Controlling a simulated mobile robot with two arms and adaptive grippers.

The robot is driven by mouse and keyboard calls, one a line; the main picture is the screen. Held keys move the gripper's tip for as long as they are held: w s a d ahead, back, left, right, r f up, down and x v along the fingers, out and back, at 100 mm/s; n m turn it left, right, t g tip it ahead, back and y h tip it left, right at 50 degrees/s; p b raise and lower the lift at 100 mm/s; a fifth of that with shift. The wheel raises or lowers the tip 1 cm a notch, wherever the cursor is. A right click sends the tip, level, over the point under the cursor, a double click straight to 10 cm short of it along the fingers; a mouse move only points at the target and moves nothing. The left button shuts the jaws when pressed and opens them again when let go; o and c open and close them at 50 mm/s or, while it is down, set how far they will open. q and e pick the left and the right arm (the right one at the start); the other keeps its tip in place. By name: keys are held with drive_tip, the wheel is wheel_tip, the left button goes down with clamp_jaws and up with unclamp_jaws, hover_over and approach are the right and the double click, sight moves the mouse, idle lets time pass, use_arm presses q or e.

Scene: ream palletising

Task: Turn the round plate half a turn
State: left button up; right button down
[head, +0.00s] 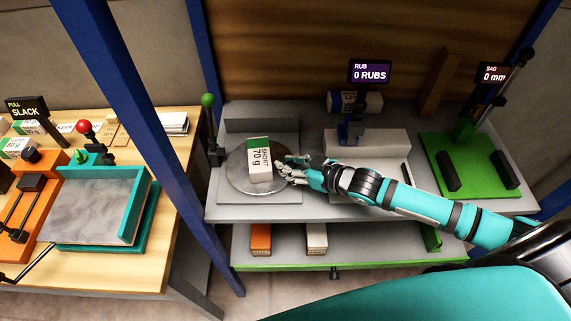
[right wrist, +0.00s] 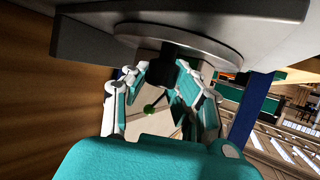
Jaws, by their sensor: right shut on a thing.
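The round plate (head: 239,178) is a grey metal disc on a low grey base at the left of the middle bench. A white and green ream marked SHORT 70 g (head: 262,163) rests on it, slightly tilted in the picture. My right gripper (head: 287,168) is at the plate's right edge. In the right wrist view the plate's rim (right wrist: 215,45) shows close up. There the gripper (right wrist: 172,76) is shut on a dark piece at the rim, partly hidden by the fingers. My left gripper is out of view.
A green-knobbed lever (head: 208,101) stands left of the plate. A grey block (head: 262,118) is behind it. The RUB sign (head: 369,72) and a green stand (head: 470,165) are to the right. A blue post (head: 150,110) separates the left wooden table.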

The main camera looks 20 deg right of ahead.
drive_tip(key=shift+d, duration=0.1)
drive_tip(key=c, duration=1.3)
unclamp_jaws()
drive_tip(key=shift+v, duration=6)
